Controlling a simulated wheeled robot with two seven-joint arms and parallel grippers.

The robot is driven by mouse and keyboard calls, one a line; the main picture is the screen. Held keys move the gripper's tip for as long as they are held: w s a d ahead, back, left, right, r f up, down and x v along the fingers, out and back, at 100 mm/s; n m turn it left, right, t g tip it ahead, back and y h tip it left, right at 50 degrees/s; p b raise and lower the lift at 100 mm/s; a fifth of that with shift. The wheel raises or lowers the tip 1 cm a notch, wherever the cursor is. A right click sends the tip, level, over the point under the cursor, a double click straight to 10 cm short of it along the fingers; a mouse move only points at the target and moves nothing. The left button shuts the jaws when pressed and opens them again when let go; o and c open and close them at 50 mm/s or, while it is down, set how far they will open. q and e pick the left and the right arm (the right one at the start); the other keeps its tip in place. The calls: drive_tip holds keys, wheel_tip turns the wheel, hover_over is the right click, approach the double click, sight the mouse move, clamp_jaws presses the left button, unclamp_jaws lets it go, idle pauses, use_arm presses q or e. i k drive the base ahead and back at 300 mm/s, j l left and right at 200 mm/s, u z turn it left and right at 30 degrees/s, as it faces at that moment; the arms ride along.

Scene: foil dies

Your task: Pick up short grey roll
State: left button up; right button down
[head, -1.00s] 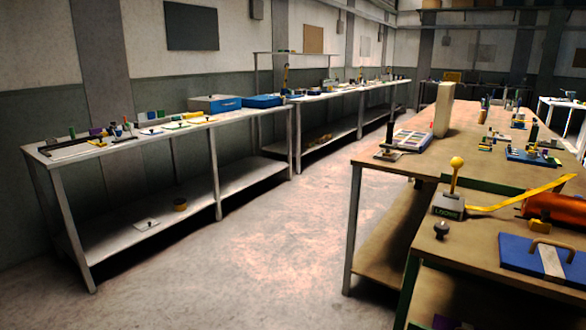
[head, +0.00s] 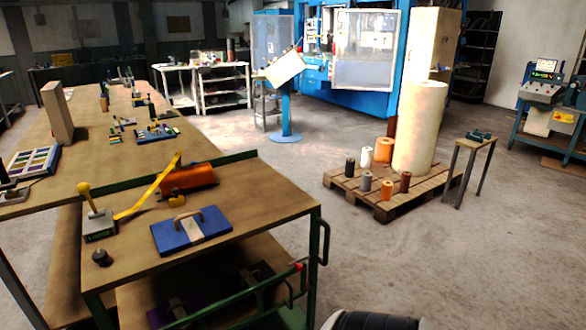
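A short grey roll (head: 366,182) stands upright at the front edge of a wooden pallet (head: 430,188), right of the middle in the head view. Beside it on the pallet stand a dark roll (head: 350,168), a white roll (head: 367,158), orange rolls (head: 386,189) and a brown roll (head: 405,181). A very tall cream roll (head: 418,130) stands behind them. Neither of my grippers shows in the head view.
A small stool-like stand (head: 470,144) is right of the pallet. Open floor lies between cart and pallet. A blue machine (head: 370,95) stands behind.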

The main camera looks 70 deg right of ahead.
sight(366, 177)
drive_tip(key=z, duration=2.75)
